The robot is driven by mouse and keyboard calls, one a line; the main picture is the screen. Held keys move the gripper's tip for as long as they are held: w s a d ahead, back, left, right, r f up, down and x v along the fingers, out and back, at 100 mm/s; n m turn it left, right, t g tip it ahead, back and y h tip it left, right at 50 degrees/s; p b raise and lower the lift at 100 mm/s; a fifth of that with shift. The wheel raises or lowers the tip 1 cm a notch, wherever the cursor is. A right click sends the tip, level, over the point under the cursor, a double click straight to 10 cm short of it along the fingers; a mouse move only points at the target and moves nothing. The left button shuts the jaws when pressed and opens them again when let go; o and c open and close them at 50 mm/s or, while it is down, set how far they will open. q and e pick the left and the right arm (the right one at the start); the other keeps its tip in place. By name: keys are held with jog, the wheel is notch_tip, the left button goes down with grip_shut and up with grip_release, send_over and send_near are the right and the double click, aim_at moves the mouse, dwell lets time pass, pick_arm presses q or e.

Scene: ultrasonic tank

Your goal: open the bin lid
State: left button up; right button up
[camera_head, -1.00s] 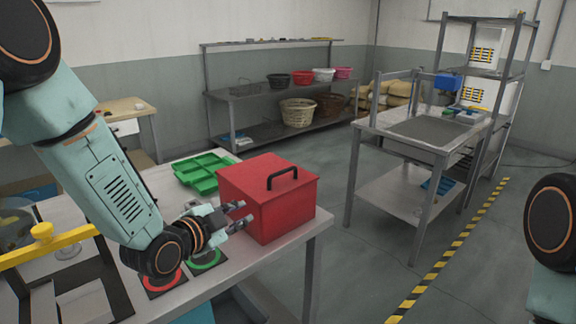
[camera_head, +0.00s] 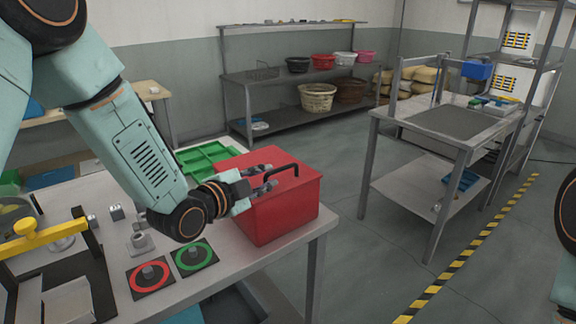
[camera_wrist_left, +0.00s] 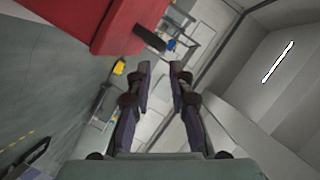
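The red bin (camera_head: 282,212) stands on the near table, its lid (camera_head: 303,178) down. A black bar handle (camera_head: 287,168) rises from the lid top. My left gripper (camera_head: 271,178) is at the left side of the bin, at about lid height, with its fingers toward the handle and in front of part of the lid. In the left wrist view its two fingers (camera_wrist_left: 160,68) are apart with nothing between them. The red bin (camera_wrist_left: 117,22) fills the upper left there, and the dark handle (camera_wrist_left: 150,38) lies just beyond the fingertips. My right gripper is not in view.
A green tray (camera_head: 205,158) lies behind the bin on the table (camera_head: 225,278). A red-ringed pad (camera_head: 150,277) and a green-ringed pad (camera_head: 194,257) lie in front of my left forearm. A yellow-handled device (camera_head: 38,238) stands at far left. Floor right of the table is clear.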

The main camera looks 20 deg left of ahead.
aim_at(281, 170)
pick_arm(q)
jog(key=shift+w+d, duration=0.2)
jog(key=shift+d, duration=0.1)
jog(key=shift+w+a+f, duration=0.4)
jog(key=shift+w+a, duration=0.25)
jog(key=shift+w, duration=0.1)
jog(key=x, duration=0.6)
jog(key=shift+w+d, duration=0.15)
jog(key=shift+d, duration=0.2)
jog(key=shift+w+a, duration=0.1)
jog(key=shift+a, duration=0.1)
jog(key=shift+s+r, duration=0.15)
jog(key=shift+s, duration=0.1)
jog(key=shift+d+r, duration=0.1)
jog(key=shift+d, duration=0.3)
jog(key=shift+c, duration=0.5)
jog(key=shift+w, duration=0.15)
jog(key=shift+c, duration=0.6)
jog(key=shift+w+a+f, duration=0.1)
jog(key=shift+f, duration=0.15)
jog(key=shift+c, duration=0.8)
jog(key=shift+a, duration=0.2)
grip_shut()
jog(key=shift+d, duration=0.1)
